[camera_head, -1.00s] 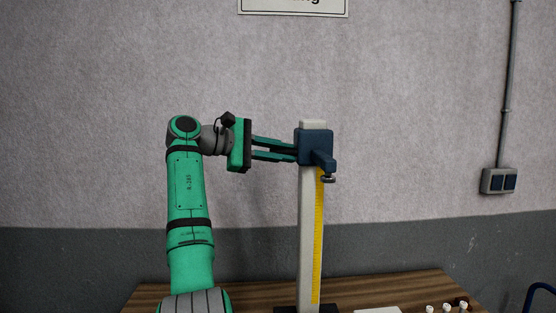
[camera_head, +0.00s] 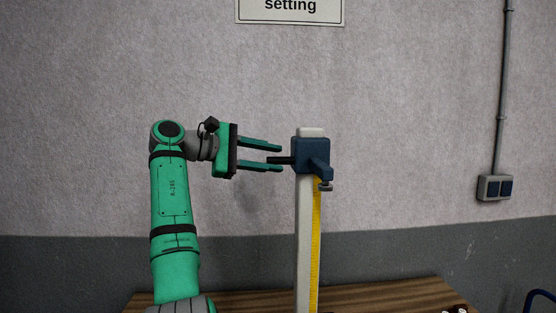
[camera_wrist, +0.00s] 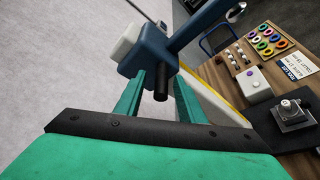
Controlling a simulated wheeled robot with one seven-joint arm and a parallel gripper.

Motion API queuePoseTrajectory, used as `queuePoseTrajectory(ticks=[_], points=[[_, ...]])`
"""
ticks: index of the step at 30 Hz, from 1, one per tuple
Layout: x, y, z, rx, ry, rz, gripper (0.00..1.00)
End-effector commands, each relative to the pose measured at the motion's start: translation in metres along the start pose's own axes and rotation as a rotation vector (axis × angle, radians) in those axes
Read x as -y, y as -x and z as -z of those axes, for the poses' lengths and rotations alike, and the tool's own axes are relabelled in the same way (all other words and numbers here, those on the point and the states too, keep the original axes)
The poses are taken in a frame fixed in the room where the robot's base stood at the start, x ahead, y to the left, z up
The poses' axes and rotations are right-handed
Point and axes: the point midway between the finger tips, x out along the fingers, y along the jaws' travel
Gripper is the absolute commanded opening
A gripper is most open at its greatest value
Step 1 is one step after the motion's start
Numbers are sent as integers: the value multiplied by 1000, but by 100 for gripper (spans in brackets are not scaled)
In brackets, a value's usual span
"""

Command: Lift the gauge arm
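The gauge arm is a dark blue block (camera_head: 310,155) with a projecting arm, high on a pale upright post (camera_head: 304,240) with a yellow scale. A short black peg (camera_head: 287,160) sticks out of the block's left side. My gripper (camera_head: 280,157) is open, its two green fingers spread above and below the peg's end, apart from the block. In the wrist view the blue block (camera_wrist: 150,50) stands ahead of my gripper (camera_wrist: 160,78), and the black peg (camera_wrist: 161,86) lies between the fingers with gaps on both sides.
A wooden bench (camera_wrist: 225,80) carries coloured rings (camera_wrist: 265,40), a white box with a purple button (camera_wrist: 252,83) and a dark-based device (camera_wrist: 292,112). A wall sign (camera_head: 290,8) and a socket box (camera_head: 495,187) are on the wall.

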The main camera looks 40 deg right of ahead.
Motion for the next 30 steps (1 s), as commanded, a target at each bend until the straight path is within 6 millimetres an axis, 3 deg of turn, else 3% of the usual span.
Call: queuePoseTrajectory(ticks=[6,12,18,30], points=[[-1,44,0,-3,1,-3,36],[-1,72,-1,-2,-1,-3,36],[-1,82,0,-1,0,-2,36],[-1,82,0,-1,-1,-2,36]])
